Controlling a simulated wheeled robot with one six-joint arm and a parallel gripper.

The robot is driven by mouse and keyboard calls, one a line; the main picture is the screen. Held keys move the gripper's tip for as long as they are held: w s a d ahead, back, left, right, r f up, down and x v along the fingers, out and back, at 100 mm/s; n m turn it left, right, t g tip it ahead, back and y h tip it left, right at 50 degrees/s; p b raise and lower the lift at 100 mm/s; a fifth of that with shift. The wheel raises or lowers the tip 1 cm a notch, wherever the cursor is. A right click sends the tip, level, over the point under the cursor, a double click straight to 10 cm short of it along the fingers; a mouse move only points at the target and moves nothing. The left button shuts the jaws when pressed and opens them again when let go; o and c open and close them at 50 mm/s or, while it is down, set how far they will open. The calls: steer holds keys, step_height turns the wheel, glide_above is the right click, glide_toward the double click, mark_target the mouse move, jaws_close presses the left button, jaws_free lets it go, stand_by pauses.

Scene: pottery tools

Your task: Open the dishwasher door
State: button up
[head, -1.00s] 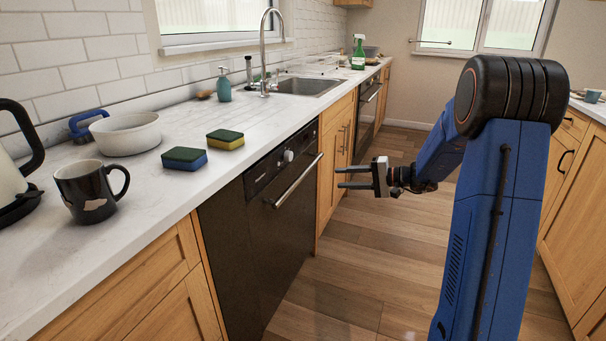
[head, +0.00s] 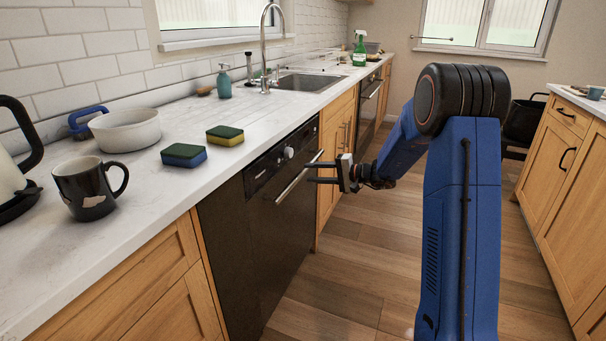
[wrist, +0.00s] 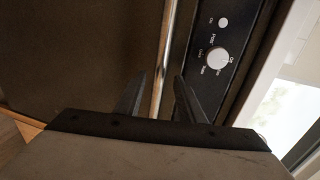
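The dishwasher (head: 262,245) is a black unit under the counter, and its door is shut. Its silver bar handle (head: 290,189) runs along the door's upper part. The handle also shows in the wrist view (wrist: 166,50), running up between my fingers. My gripper (head: 312,173) is open near the far end of the handle, its fingers pointing toward the door. In the wrist view my two dark fingers (wrist: 157,88) are apart, one on each side of the bar. I cannot tell whether they touch it. A control panel with a white knob (wrist: 217,58) lies beside the handle.
On the counter stand a dark mug (head: 88,188), a white bowl (head: 126,131), a kettle (head: 18,170) and two sponges (head: 184,155). The wooden floor (head: 350,260) before the dishwasher is clear. Wooden cabinets (head: 563,195) stand at the right.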

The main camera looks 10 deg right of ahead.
mark_target(303, 173)
steer(key=shift+x, duration=2.3)
jaws_close()
